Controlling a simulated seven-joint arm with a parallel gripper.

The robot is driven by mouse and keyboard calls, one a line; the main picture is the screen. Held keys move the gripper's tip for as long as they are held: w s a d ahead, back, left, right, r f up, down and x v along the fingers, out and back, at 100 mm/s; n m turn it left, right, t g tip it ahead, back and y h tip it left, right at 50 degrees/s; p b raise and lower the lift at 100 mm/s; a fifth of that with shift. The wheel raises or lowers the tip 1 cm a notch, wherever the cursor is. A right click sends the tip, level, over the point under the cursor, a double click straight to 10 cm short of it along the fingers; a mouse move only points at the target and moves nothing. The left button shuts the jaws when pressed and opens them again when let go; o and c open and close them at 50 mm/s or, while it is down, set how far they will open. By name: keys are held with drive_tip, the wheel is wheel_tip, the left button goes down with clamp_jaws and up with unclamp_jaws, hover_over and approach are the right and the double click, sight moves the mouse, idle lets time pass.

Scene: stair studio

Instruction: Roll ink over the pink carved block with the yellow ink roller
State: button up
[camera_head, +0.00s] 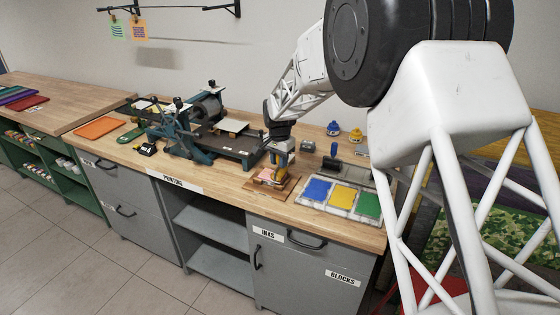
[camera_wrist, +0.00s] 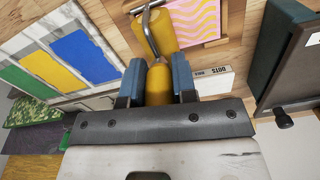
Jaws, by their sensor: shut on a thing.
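My gripper (camera_head: 280,150) is over the front of the bench, its blue fingers (camera_wrist: 158,80) shut on the handle of the yellow ink roller (camera_wrist: 155,33). In the head view the yellow roller (camera_head: 281,160) shows below the fingers, partly hidden. The pink carved block (camera_wrist: 200,18) has wavy pale lines and lies on a wooden board (camera_wrist: 212,45). In the wrist view the roller's drum is at the block's left edge; I cannot tell if it touches. In the head view the block (camera_head: 268,176) is partly covered by the roller.
A slab with blue, yellow (camera_head: 342,197) and green ink lies right of the board. Behind it stand a dark-handled roller (camera_head: 333,150) and blue and yellow pots (camera_head: 356,135). A printing press (camera_head: 205,125) stands close on the left. A small white box (camera_wrist: 213,80) lies near the fingers.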

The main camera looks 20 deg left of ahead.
drive_tip(key=shift+a, duration=0.1)
drive_tip(key=shift+a+f, duration=0.1)
drive_tip(key=shift+a, duration=0.7)
